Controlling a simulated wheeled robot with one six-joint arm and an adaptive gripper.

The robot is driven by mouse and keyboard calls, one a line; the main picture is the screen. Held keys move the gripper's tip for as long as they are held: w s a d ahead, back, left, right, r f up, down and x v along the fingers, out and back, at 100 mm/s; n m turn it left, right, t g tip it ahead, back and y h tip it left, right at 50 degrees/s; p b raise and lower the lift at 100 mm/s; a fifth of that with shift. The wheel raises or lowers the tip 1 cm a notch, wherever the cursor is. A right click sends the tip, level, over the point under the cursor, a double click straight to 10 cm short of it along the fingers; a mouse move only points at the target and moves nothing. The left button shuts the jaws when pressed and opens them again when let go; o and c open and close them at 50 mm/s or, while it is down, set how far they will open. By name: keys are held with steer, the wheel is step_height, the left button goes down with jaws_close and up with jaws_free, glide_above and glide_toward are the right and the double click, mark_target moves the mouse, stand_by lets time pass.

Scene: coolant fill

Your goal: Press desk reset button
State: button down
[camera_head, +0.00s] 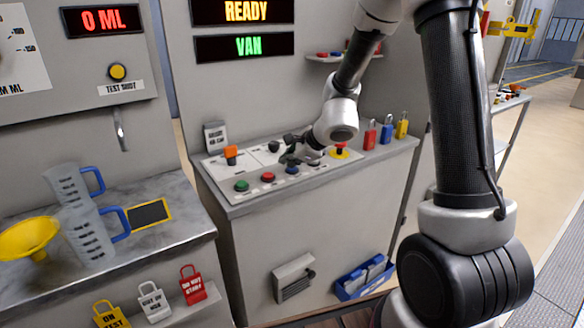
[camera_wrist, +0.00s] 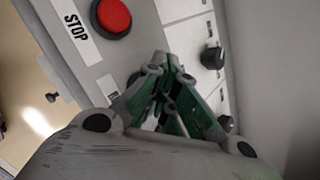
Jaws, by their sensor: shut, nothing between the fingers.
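The grey control desk (camera_head: 225,197) has a row of buttons along its front edge: green (camera_head: 241,186), red (camera_head: 268,177) and a blue one (camera_head: 292,170) at the right. My gripper (camera_head: 290,160) is shut and empty, low over the panel by the blue button. In the wrist view the closed green-sided fingertips (camera_wrist: 170,68) point at the panel beside the red STOP button (camera_wrist: 112,17). A label and a button rim next to STOP are mostly hidden behind my fingers. I cannot tell whether the fingertips touch the blue button.
An orange switch (camera_head: 231,153) and black knobs (camera_wrist: 212,57) stand on the panel. A red button on a yellow base (camera_head: 340,151) and several padlocks (camera_head: 387,132) are at the right. Jugs (camera_head: 90,235) and a yellow funnel (camera_head: 28,238) stand on the left counter. Displays read READY (camera_head: 245,12) and VAN (camera_head: 248,46).

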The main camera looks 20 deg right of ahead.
mark_target(290, 169)
steer(key=shift+r, duration=0.9)
step_height(290, 169, up, 5)
stand_by(0.4)
stand_by(0.5)
